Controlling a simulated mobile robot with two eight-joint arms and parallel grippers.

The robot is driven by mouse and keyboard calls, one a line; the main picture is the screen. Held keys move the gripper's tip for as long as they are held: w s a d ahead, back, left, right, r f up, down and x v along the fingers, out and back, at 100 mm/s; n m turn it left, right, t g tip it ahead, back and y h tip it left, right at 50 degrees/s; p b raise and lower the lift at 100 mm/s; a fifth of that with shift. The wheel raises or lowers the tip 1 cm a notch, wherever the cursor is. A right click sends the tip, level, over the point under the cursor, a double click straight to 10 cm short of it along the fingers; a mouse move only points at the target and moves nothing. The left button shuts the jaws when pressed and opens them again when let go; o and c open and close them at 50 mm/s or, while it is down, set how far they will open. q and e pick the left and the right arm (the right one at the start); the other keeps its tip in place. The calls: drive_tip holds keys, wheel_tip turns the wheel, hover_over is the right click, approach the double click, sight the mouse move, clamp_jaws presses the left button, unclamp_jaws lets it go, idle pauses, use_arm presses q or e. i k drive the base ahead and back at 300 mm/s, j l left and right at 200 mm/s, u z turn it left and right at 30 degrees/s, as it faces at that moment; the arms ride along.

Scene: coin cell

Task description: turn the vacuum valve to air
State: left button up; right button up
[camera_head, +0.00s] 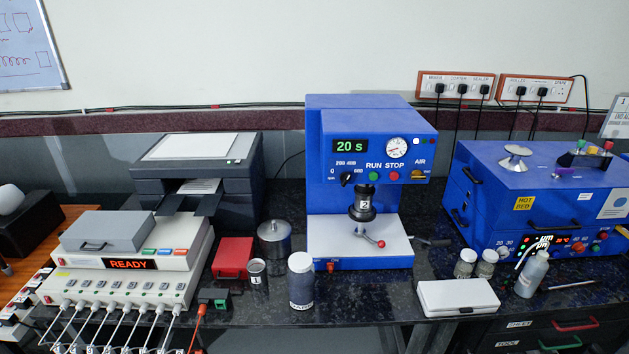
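A blue machine (322,180) stands on the dark bench in the middle. Its panel has a "20 s" display (350,146), a round gauge (396,147), and a black knob (347,179) at lower left. Green RUN (373,176) and red STOP (394,176) buttons sit in the middle. The label AIR is at the panel's right, above a small orange-yellow valve handle (418,174) that looks about level. Its small side lettering is too small to read. A red-tipped lever (370,240) sits under the black head. Neither of my grippers is in view.
A white case (458,297) and small jars (465,263) are at right. A blue hot-bed unit (545,200) stands further right.

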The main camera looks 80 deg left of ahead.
sight(415, 174)
drive_tip(key=u, duration=2.35)
